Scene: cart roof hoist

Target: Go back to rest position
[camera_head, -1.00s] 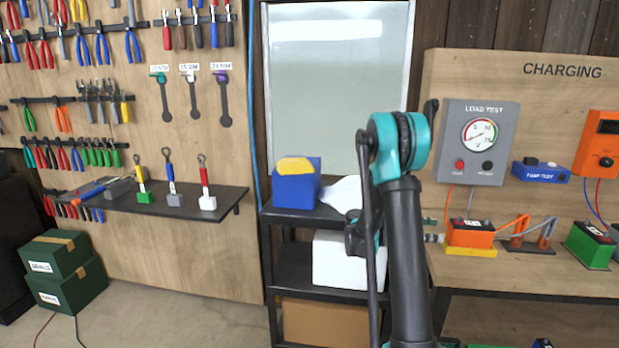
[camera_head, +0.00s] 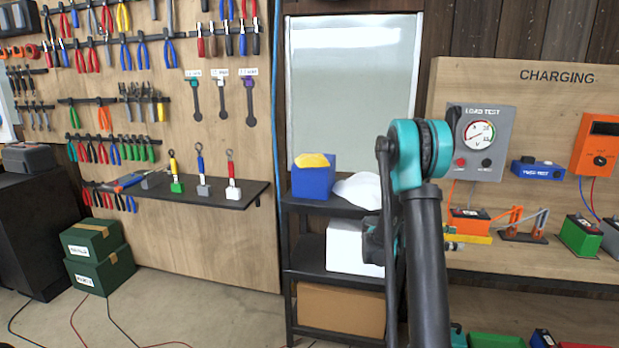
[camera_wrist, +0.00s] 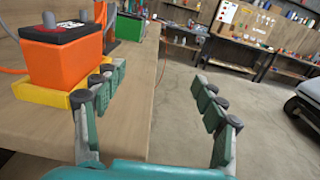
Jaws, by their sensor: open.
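My arm rises in front of the shelf rack in the head view, its black link and teal joint covering part of the shelves. My gripper (camera_wrist: 160,95) shows in the wrist view with its two teal and black fingers spread wide and nothing between them. Its left finger is close to an orange battery (camera_wrist: 62,60) on a yellow base at the edge of the wooden bench (camera_wrist: 125,125); I cannot tell whether they touch. The right finger is over open floor. The fingers are mostly hidden behind my arm in the head view.
The shelf rack (camera_head: 300,235) holds a blue box (camera_head: 313,180) and white items. The charging board (camera_head: 480,85) and bench stand at the right. Green boxes (camera_head: 97,255) sit on the floor at the left. Clear floor (camera_wrist: 225,135) lies beside the bench; a vehicle shows at the wrist view's right.

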